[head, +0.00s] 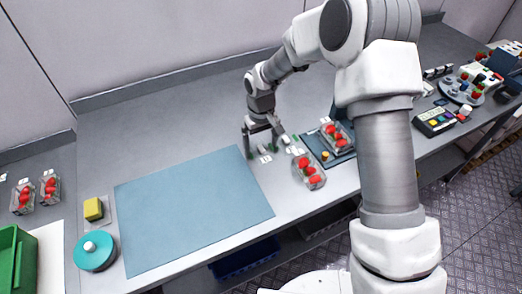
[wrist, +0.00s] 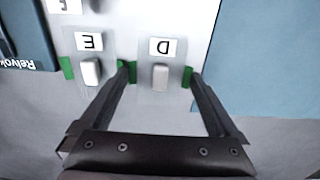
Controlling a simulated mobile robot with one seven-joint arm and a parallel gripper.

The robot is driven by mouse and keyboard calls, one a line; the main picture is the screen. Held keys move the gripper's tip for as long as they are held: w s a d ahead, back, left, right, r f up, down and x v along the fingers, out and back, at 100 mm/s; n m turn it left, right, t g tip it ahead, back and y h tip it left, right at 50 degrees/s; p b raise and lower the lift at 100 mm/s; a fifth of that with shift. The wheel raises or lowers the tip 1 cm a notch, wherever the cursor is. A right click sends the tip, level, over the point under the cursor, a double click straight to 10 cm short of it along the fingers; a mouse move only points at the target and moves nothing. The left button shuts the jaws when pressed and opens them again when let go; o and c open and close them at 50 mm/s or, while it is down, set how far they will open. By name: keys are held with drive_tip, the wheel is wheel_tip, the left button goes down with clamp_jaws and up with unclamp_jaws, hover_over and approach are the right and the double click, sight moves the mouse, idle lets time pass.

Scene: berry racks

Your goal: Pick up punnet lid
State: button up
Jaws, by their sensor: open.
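A clear, flat punnet lid (wrist: 160,95) with a pale raised knob and a green tab on each side lies on the grey bench by label D (wrist: 162,47) in the wrist view. A similar lid (wrist: 90,72) lies by label E to its left. My gripper (wrist: 160,75) is open, its two fingers on either side of the D lid, close to the green tabs. Whether they touch the tabs I cannot tell. In the head view my gripper (head: 265,152) points down just right of the blue mat; the lids there are small and partly hidden.
The blue mat (head: 190,210) is bare. A punnet of strawberries (head: 309,173) stands right of my gripper, another (head: 337,138) on a dark scale. Two punnets, a yellow sponge (head: 93,209), a teal round pot (head: 94,251) and a green crate (head: 14,262) are at left.

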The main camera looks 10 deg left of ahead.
drive_tip(key=c, duration=1.2)
drive_tip(key=shift+r, duration=0.15)
